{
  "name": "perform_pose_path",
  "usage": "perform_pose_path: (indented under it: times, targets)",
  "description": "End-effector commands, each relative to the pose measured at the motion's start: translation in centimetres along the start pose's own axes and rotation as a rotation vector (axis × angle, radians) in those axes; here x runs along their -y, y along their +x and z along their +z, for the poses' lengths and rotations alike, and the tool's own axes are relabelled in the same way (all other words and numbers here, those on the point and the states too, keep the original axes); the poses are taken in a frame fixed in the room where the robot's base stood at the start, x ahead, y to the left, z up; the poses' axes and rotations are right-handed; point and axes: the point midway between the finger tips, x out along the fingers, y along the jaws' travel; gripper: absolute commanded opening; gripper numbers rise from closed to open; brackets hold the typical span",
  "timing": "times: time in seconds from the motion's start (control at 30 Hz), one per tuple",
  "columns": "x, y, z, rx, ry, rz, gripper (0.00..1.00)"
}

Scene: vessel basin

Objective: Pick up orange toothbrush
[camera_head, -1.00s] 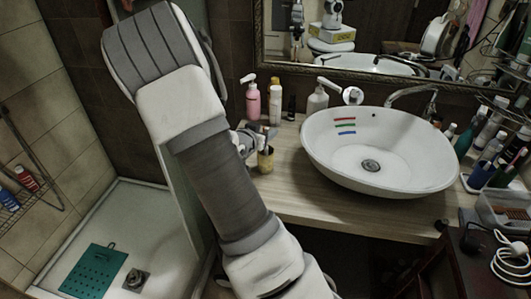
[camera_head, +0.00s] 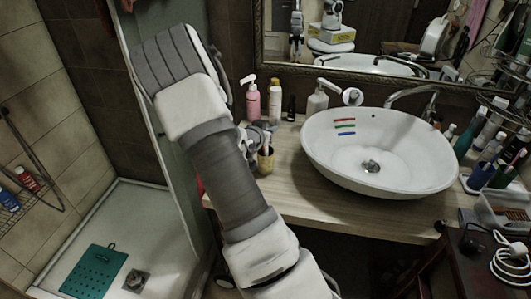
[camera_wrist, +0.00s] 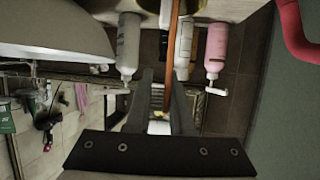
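The orange toothbrush (camera_wrist: 169,62) shows in the wrist view as a thin orange strip running from the top edge down between my two fingers. My gripper (camera_wrist: 163,85) is around it, with a gap visible to the left of the strip; I see no firm contact on both sides. In the head view my gripper (camera_head: 263,131) is just above the toothbrush cup (camera_head: 265,161) on the counter, partly hidden by my arm. A pale brush stands in the cup. I cannot make out the orange toothbrush in the head view.
A pink bottle (camera_head: 253,102), a white bottle (camera_head: 275,103) and a pump dispenser (camera_head: 317,101) stand behind the cup. The white basin (camera_head: 380,180) is to the right. The counter (camera_head: 300,197) in front is clear. A glass panel is on the left.

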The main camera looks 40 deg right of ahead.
Motion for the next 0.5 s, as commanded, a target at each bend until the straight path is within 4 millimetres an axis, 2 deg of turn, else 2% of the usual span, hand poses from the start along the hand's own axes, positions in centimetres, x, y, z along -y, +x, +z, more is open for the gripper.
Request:
perform_pose_path:
  times: [0.03,0.1,0.5]
  targets:
    - [0.00,-0.01,0.00,0.000,0.000,0.000,0.09]
    - [0.00,-0.01,-0.01,0.000,0.000,0.000,0.00]
    - [-0.01,-0.02,-0.01,0.000,0.000,0.000,0.00]
